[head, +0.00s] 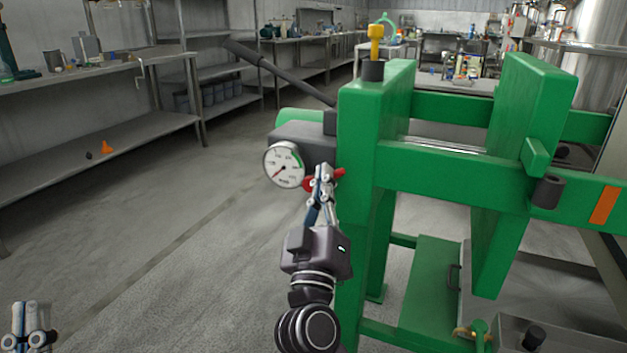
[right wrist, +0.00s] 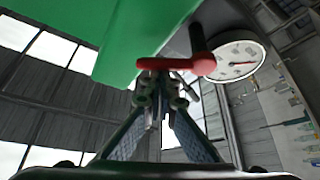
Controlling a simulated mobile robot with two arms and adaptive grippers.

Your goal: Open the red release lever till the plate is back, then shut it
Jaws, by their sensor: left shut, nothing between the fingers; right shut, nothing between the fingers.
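The red release lever (head: 341,173) sits on the side of the green press, beside the round gauge; my right gripper partly hides it. In the right wrist view the lever (right wrist: 175,64) crosses just beyond the fingertips. My right gripper (head: 324,172) is shut and empty, its tips at the lever, touching or very close. It also shows in the right wrist view (right wrist: 163,82). The green plate (head: 522,150) stands upright between the rails, well apart from the green end block (head: 372,115). My left gripper (head: 31,312) is shut and empty at the bottom left corner.
The white gauge (head: 285,164) is left of the lever. A long dark pump handle (head: 275,72) slants up to the left. A yellow-topped fitting (head: 376,42) stands on the end block. An orange mark (head: 605,205) is on the near rail. The floor to the left is clear.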

